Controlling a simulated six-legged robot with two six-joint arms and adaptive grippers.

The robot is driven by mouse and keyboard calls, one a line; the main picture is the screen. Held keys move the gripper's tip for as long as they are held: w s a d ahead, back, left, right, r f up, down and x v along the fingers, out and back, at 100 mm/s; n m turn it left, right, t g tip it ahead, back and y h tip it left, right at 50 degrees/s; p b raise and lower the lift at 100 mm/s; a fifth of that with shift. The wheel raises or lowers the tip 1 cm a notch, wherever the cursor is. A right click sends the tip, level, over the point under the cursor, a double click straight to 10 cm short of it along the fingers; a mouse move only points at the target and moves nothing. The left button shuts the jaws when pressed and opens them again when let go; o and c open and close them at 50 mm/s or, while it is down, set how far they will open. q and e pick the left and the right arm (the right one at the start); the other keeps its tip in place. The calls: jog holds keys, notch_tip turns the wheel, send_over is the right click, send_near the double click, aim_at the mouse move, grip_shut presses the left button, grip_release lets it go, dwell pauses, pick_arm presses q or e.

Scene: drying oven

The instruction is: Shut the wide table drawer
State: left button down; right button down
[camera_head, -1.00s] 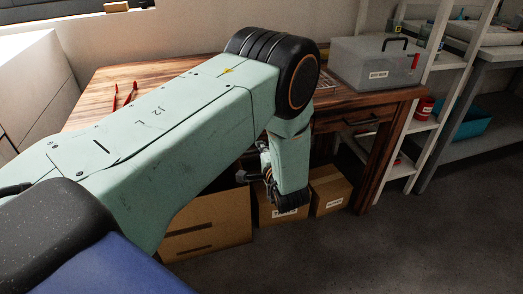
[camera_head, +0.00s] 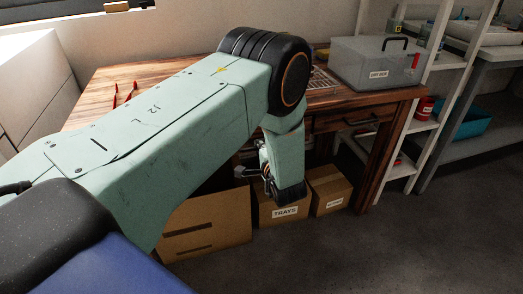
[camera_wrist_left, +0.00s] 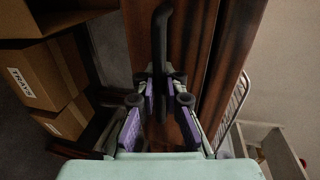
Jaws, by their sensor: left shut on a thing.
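The wooden table (camera_head: 95,92) stands ahead. Its wide drawer is mostly hidden behind my left arm in the head view. In the left wrist view a wooden front (camera_wrist_left: 188,40) fills the middle, with a dark bar handle (camera_wrist_left: 162,32) running along it. My left gripper (camera_head: 264,176) is low at the table's front in the head view. In the left wrist view my left gripper (camera_wrist_left: 164,98) has its purple-padded fingers on both sides of the handle, shut on it. How far the drawer stands out cannot be told. My right gripper is not in view.
A narrower drawer with a handle (camera_head: 364,121) is at the table's right end. Cardboard boxes (camera_head: 205,226) stand on the floor under the table. A grey dry box (camera_head: 372,64) and red tools (camera_head: 124,94) are on top. Open floor (camera_head: 400,250) lies at front right.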

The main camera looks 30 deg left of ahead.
pick_arm(q)
jog(key=shift+w+a+r, duration=0.1)
jog(key=shift+w+a, duration=0.85)
jog(key=shift+a, duration=0.15)
jog(key=c, duration=1.4)
grip_release()
jog(key=shift+c, duration=0.2)
jog(key=v, duration=1.2)
